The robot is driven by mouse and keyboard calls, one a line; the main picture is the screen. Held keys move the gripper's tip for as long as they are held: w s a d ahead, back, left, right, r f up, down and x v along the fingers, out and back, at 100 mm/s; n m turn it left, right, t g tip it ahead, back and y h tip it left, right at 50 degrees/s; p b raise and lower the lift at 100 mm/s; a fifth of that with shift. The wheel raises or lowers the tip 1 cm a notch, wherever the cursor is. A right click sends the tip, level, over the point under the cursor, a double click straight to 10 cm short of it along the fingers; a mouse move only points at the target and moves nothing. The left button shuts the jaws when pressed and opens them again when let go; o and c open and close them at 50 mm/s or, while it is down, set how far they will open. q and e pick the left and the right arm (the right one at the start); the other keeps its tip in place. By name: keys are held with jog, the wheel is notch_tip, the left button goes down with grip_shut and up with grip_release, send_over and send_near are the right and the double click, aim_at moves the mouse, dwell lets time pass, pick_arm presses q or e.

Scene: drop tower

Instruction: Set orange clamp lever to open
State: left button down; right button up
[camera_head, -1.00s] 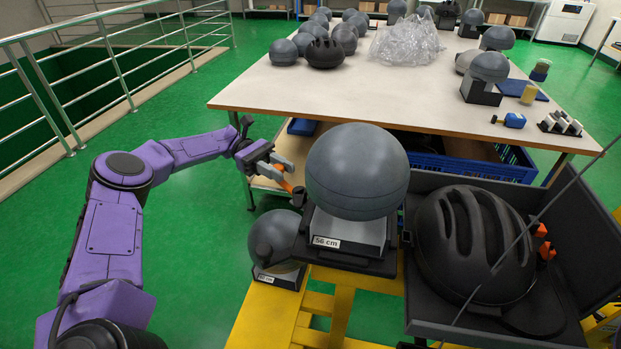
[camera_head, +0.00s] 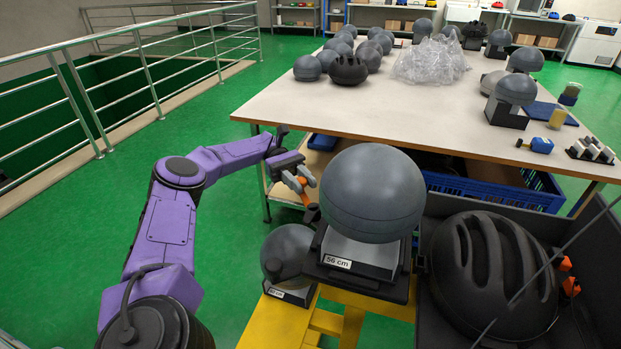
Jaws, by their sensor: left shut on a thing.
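The orange clamp lever (camera_head: 304,197) shows as a small orange piece at the left side of the 56 cm headform stand. My left gripper (camera_head: 304,184) has its grey fingers around the lever, shut on it. The lever's lower end and pivot are partly hidden by the fingers and the dark stand. The grey ball-shaped headform (camera_head: 371,193) sits on its stand (camera_head: 358,255), labelled 56 cm, just right of the gripper. My right gripper is not in view.
A smaller headform (camera_head: 287,252) stands low on the yellow frame (camera_head: 280,322). A black helmet (camera_head: 494,275) lies in a dark box at right. Behind is a table (camera_head: 300,110) with several headforms, a helmet and clear plastic. Green floor at left is free.

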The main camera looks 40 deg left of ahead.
pick_arm(q)
jog(key=c, duration=0.9)
grip_release()
jog(key=shift+w+a+r, duration=0.1)
jog(key=shift+a+r, duration=0.15)
jog(key=shift+r, duration=0.2)
jog(key=shift+s+f, duration=0.1)
jog(key=shift+s, duration=0.1)
jog(key=shift+w+d, duration=0.15)
notch_tip(320, 180, up, 3)
jog(key=shift+r+b, duration=0.1)
jog(key=shift+b, duration=0.4)
jog(key=s+d+r, duration=0.4)
jog(key=s+r, duration=0.1)
jog(key=s+d+r+p, duration=0.1)
jog(key=s+d+r, duration=0.3)
jog(key=s+d, duration=0.1)
jog(key=shift+s+d+r, duration=0.2)
jog(key=shift+r, duration=0.2)
